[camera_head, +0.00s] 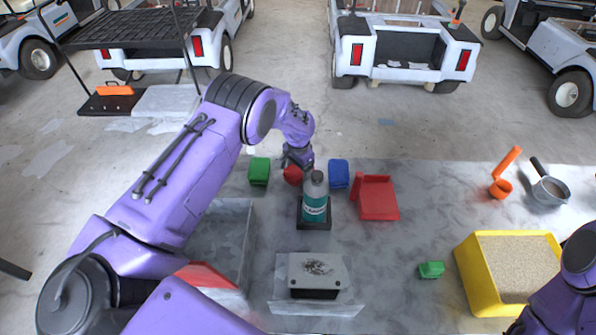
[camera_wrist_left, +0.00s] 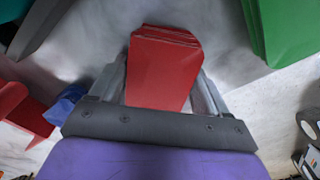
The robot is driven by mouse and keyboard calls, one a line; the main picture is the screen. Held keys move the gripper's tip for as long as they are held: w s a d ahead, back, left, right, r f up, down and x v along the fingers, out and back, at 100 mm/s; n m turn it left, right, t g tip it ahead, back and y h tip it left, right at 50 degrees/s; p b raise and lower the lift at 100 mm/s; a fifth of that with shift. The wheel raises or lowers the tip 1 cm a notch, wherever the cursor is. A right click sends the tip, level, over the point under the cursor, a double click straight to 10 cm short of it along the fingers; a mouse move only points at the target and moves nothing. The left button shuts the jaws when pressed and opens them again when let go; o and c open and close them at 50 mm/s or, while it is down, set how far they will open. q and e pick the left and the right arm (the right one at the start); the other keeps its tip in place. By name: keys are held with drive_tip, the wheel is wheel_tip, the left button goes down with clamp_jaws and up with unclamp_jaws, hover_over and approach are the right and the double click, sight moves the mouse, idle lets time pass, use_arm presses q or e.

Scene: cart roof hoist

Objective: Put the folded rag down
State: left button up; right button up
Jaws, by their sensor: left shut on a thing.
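The folded rag (camera_wrist_left: 164,68) is red and layered, and sits between the two fingers of my left gripper (camera_wrist_left: 160,85) in the left wrist view. The gripper is shut on it. In the head view my left gripper (camera_head: 297,162) is at the far side of the table, pointing down behind the teal bottle. A part of the red rag (camera_head: 292,174) shows just below the fingers, between a green block and the bottle. I cannot tell whether the rag touches the table. My right gripper is not in view.
The teal bottle (camera_head: 315,200) stands nearest the gripper. A green block (camera_head: 259,170) is to its left, a blue block (camera_head: 338,172) and a red holder (camera_head: 378,202) to its right. A grey tray (camera_head: 246,215) lies nearer. The table's middle right is mostly clear.

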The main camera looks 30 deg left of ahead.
sight(298, 170)
use_arm(q)
drive_tip(key=o, duration=0.7)
drive_tip(key=shift+s+d+f, duration=0.1)
drive_tip(key=shift+s+f, duration=0.2)
drive_tip(key=shift+f, duration=0.1)
drive_tip(key=shift+o, duration=1)
drive_tip(key=shift+f, duration=0.2)
drive_tip(key=shift+s+d, duration=0.1)
drive_tip(key=shift+d, duration=0.05)
drive_tip(key=r+p, duration=0.3)
drive_tip(key=r, duration=0.1)
drive_tip(key=w+r+p, duration=0.1)
drive_tip(key=r+p, duration=0.1)
drive_tip(key=shift+r+p, duration=0.35)
wheel_tip(298, 170, up, 7)
drive_tip(key=p, duration=0.3)
drive_tip(key=shift+a+f, duration=0.15)
drive_tip(key=shift+a, duration=0.05)
drive_tip(key=shift+f, duration=0.1)
